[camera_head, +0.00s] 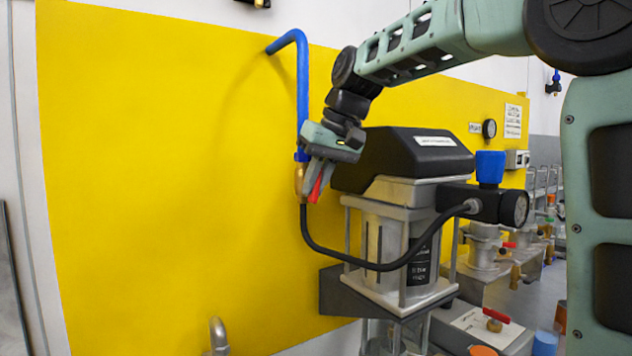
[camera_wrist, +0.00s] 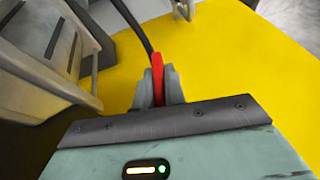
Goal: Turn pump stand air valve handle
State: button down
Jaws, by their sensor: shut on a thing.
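The red air valve handle (camera_head: 316,186) sits on the brass valve (camera_head: 299,180) at the lower end of the blue pipe (camera_head: 303,90), in front of the yellow panel. My gripper (camera_head: 313,185) reaches down to it from above and is shut on the handle. In the wrist view the red handle (camera_wrist: 157,75) stands between the two grey-green fingers of my gripper (camera_wrist: 156,88). The fingers hide part of the handle. A black hose (camera_head: 308,232) runs from below the valve to the pump.
The pump stand (camera_head: 395,245) with its black head (camera_head: 415,155), blue knob (camera_head: 490,165) and gauge (camera_head: 514,208) is close on the right of my gripper. A yellow panel (camera_head: 150,180) stands behind. More drum fittings stand farther right. The space left of the valve is clear.

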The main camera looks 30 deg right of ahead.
jog(key=y, duration=0.3)
jog(key=shift+d+f+m, duration=0.2)
jog(key=shift+m, duration=0.2)
jog(key=shift+r+y+b, duration=0.15)
jog(key=shift+y+b, duration=0.25)
jog(key=shift+y, duration=0.4)
jog(key=c, duration=1.5)
grip_release()
jog(key=shift+o, duration=0.2)
notch_tip(320, 180, up, 10)
jog(key=shift+p, duration=0.35)
